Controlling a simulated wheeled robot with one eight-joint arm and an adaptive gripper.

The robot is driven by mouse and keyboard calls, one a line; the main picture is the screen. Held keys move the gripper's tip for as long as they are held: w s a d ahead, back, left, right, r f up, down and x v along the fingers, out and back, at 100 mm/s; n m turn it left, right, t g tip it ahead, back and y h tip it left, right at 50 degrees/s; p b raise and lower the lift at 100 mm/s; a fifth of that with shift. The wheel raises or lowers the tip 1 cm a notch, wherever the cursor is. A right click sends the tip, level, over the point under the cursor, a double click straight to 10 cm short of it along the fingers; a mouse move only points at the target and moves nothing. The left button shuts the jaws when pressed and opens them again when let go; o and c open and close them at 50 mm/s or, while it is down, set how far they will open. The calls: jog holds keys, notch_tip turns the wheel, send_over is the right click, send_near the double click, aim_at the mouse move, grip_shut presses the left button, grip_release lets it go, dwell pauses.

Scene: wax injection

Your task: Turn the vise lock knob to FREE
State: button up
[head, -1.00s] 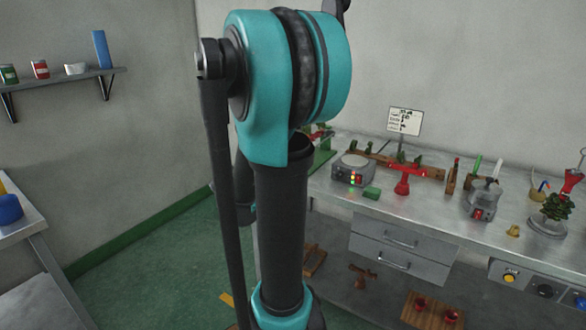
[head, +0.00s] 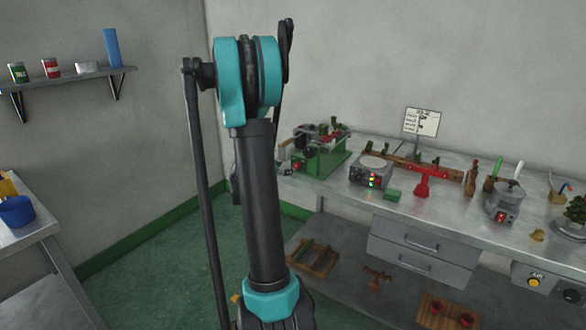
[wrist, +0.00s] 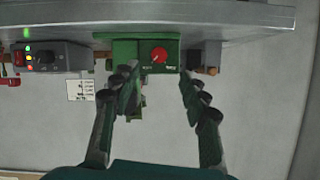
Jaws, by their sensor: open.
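The green vise machine (head: 325,167) stands at the left end of the bench in the head view. In the wrist view its green front panel (wrist: 128,52) is at the top middle. A round red knob (wrist: 159,56) with a pale pointer mark sits on that panel, with small labels on either side too small to read. My gripper (wrist: 157,92) is open and empty. Its two dark green fingers reach toward the panel, and the knob shows between and beyond the tips, apart from them. My gripper's fingers cannot be made out in the head view.
A grey control box (head: 371,172) with lit lamps stands right of the machine; it also shows in the wrist view (wrist: 55,56). A sign (head: 422,121) stands behind. The floor in front is clear.

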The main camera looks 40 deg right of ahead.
aim_at(295, 166)
jog(key=x, duration=0.8)
jog(key=shift+d+f, duration=0.15)
jog(key=shift+d, duration=0.05)
jog(key=shift+c, duration=0.4)
grip_shut()
